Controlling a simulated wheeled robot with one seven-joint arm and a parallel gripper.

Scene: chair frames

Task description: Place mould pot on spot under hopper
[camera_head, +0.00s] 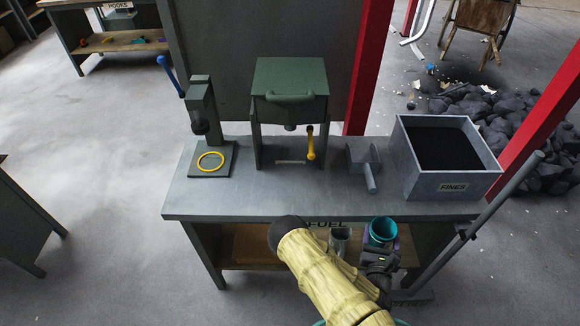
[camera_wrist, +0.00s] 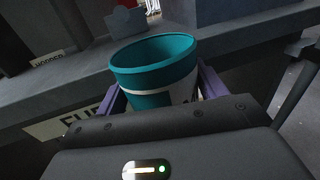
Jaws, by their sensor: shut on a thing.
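The mould pot (camera_head: 382,229) is a teal, open-topped cup; in the wrist view (camera_wrist: 155,68) it has a white band with dark markings. My gripper (camera_head: 383,241) is shut on it, with purple fingers on either side. It holds the pot roughly upright in front of the bench's front edge, right of centre. The hopper (camera_head: 290,82) is a dark green box on a stand at the back of the bench, with a yellow lever. Under its spout is a small pale mark (camera_head: 290,162) on the base, which looks bare. The pot is apart from the bench.
On the grey bench (camera_head: 250,202), a press (camera_head: 199,110) with a blue lever and a yellow ring (camera_head: 210,161) stands left of the hopper. A grey block with a rod (camera_head: 363,160) and a FINES bin (camera_head: 447,187) stand right. The bench front before the hopper is clear.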

